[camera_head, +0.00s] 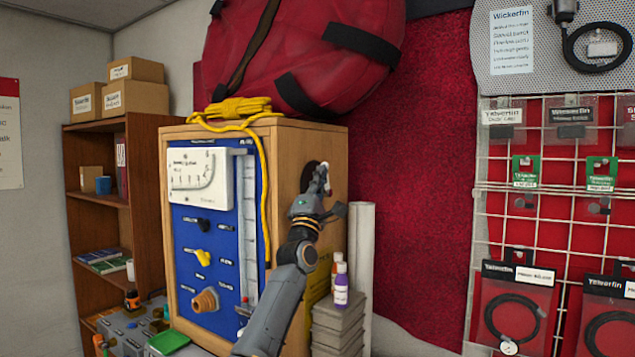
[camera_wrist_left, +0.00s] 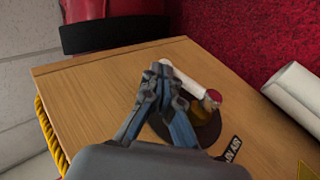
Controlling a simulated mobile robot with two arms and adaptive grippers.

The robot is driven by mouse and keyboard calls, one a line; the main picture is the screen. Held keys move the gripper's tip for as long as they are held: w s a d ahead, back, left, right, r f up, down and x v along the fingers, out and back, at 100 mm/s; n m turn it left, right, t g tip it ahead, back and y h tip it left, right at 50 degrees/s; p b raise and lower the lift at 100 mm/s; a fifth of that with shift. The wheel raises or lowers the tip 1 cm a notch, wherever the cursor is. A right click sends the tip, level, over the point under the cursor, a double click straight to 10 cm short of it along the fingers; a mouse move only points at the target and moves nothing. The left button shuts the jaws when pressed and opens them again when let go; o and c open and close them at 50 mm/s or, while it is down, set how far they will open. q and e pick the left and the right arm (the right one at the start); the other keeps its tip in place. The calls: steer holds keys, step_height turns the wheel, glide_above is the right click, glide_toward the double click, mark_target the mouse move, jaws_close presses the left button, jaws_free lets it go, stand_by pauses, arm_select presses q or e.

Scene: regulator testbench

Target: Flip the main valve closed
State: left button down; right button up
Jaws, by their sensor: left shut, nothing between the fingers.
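The main valve sits on the right side of the wooden cabinet. In the left wrist view it has a round black plate (camera_wrist_left: 207,131), a brass stem with a red cap, and a white lever (camera_wrist_left: 190,78). In the head view the black plate (camera_head: 308,177) is mostly hidden behind my gripper. My left gripper (camera_head: 322,176) is shut and empty at the valve. In the left wrist view its fingertips (camera_wrist_left: 160,70) are beside the lever's far end; I cannot tell whether they touch. My right gripper is not in view.
The cabinet (camera_head: 330,145) has a blue front panel with a gauge and knobs. A yellow hose (camera_head: 235,108) lies on top, below a red bag (camera_head: 300,50). Bottles on grey boxes (camera_head: 338,325) and a white roll (camera_head: 360,240) stand right of the cabinet, near my left arm.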

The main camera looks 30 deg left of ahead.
arm_select(q)
steer(key=shift+w+r, duration=0.15)
steer(key=shift+w, duration=0.45)
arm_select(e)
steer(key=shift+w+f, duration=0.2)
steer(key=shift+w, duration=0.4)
arm_select(q)
steer(key=shift+r, duration=0.1)
steer(key=shift+d, duration=0.1)
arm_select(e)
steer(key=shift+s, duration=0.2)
